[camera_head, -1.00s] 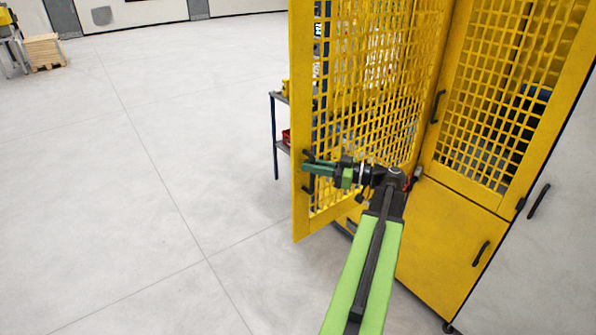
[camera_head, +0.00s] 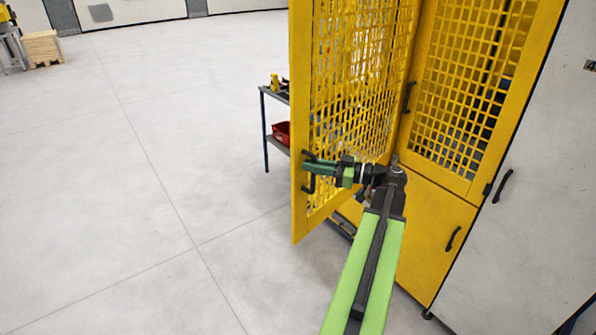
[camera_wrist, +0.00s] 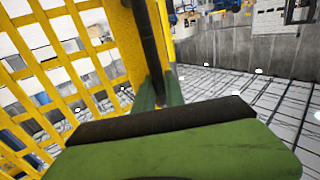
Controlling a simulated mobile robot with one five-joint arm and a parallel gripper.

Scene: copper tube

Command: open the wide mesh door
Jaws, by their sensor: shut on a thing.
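The wide mesh door (camera_head: 352,90) is a tall yellow frame with a yellow grid. It stands swung out from the yellow cabinet. A dark bar handle (camera_head: 309,172) sits near its free edge. My gripper (camera_head: 308,166) is at this handle, with its green jaws shut on it. In the wrist view the green fingers (camera_wrist: 160,92) close around the dark upright handle (camera_wrist: 147,40), with the yellow mesh (camera_wrist: 60,60) to the left. The exact contact is partly hidden by the gripper body.
A second mesh door (camera_head: 470,90) with its own handle is closed at the right, above a yellow lower panel (camera_head: 430,225). A grey cabinet (camera_head: 530,190) stands beside it. A small shelf (camera_head: 275,140) with a red bin stands behind the open door. The floor at left is clear.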

